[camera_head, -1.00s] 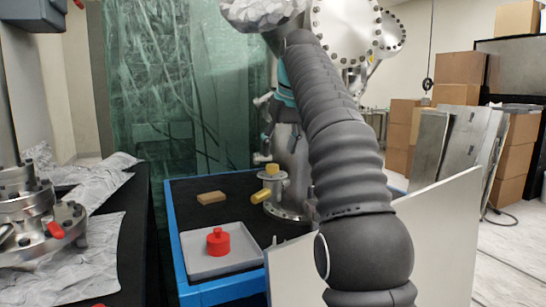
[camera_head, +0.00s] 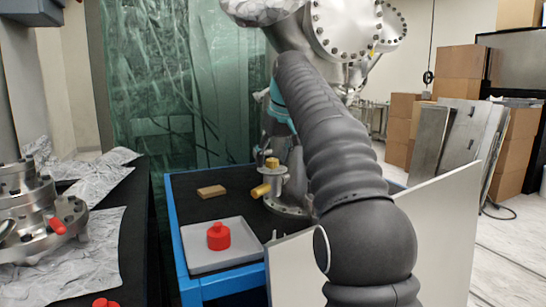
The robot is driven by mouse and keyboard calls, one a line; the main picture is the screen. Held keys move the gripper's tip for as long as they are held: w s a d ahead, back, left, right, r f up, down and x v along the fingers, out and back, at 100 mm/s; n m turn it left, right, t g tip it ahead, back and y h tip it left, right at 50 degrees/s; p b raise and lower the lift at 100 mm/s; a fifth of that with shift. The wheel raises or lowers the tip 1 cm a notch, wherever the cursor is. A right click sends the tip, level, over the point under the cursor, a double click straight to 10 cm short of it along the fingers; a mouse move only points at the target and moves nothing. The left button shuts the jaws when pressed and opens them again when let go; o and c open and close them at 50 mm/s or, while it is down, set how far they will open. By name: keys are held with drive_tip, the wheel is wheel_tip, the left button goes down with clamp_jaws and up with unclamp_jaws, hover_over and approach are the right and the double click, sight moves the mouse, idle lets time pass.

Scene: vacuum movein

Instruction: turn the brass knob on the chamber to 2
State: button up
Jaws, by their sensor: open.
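The metal chamber (camera_head: 286,203) stands on the blue cart, partly hidden behind my arm. A brass-coloured knob (camera_head: 272,163) sits upright on top of its small side fitting. A second brass-coloured part (camera_head: 260,190) sticks out sideways to the left, below it. I cannot read any number or mark on either. My gripper (camera_head: 263,150) is small in view, just above and left of the upper knob. It is open and holds nothing that I can see. Whether a finger touches the knob cannot be told, and part of the gripper is hidden behind the arm.
A grey tray (camera_head: 215,262) with a red knobbed piece (camera_head: 218,236) is at the cart's front left. A tan block (camera_head: 211,191) lies behind it. A white panel (camera_head: 440,235) stands at right.

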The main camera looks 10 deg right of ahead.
clamp_jaws()
drive_tip(key=shift+m, duration=0.3)
drive_tip(key=m+h, duration=0.2)
drive_tip(key=m, duration=0.3)
drive_tip(key=shift+a+m, duration=0.15)
drive_tip(key=shift+m, duration=0.15)
drive_tip(key=m+h, duration=0.2)
drive_tip(key=m, duration=0.3)
drive_tip(key=shift+g, duration=0.4)
drive_tip(key=shift+m, duration=0.4)
